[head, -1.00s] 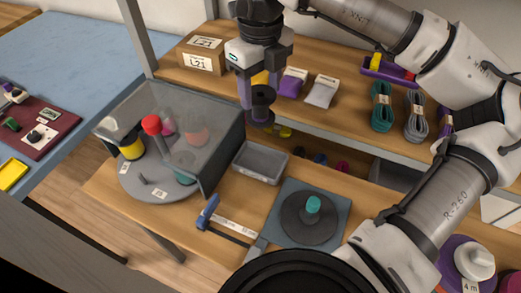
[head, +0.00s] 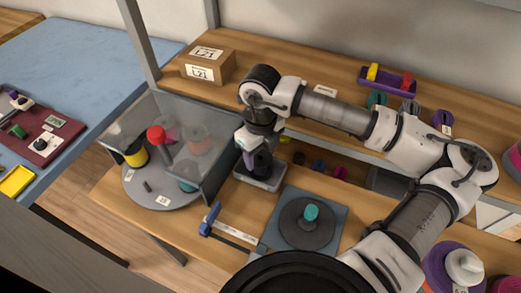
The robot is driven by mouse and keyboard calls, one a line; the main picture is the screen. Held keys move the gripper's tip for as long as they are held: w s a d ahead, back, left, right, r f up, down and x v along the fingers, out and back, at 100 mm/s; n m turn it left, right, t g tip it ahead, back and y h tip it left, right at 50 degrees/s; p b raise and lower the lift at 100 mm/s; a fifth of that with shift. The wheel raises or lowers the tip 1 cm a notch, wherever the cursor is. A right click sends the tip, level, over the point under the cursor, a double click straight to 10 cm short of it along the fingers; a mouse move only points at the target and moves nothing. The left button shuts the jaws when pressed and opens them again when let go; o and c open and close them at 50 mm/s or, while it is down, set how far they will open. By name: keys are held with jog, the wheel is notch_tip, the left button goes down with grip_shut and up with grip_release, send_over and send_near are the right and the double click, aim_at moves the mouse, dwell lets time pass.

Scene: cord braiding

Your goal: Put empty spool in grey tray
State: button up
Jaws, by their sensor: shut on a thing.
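My gripper (head: 256,155) points down over the grey tray (head: 262,187) and is shut on a dark empty spool (head: 262,166). The spool is at the tray, low within its outline. I cannot tell whether it touches the tray floor. My gripper and wrist hide part of the spool and the tray's back edge.
A clear-walled box (head: 218,165) with a turntable and several spools stands close to the left of the tray. A square plate (head: 325,241) with a dark disc and teal peg is to the right. A blue-handled tool (head: 209,218) lies in front. The shelf (head: 250,72) is behind.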

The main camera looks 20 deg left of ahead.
aim_at(260, 157)
jog(key=shift+f+b, duration=0.2)
jog(key=shift+b, duration=0.1)
jog(key=o, duration=1)
jog(key=shift+r, duration=0.2)
jog(key=shift+r+p, duration=0.2)
jog(key=shift+p, duration=0.1)
notch_tip(260, 157, up, 12)
jog(key=shift+f+b, duration=0.15)
jog(key=shift+b, duration=0.9)
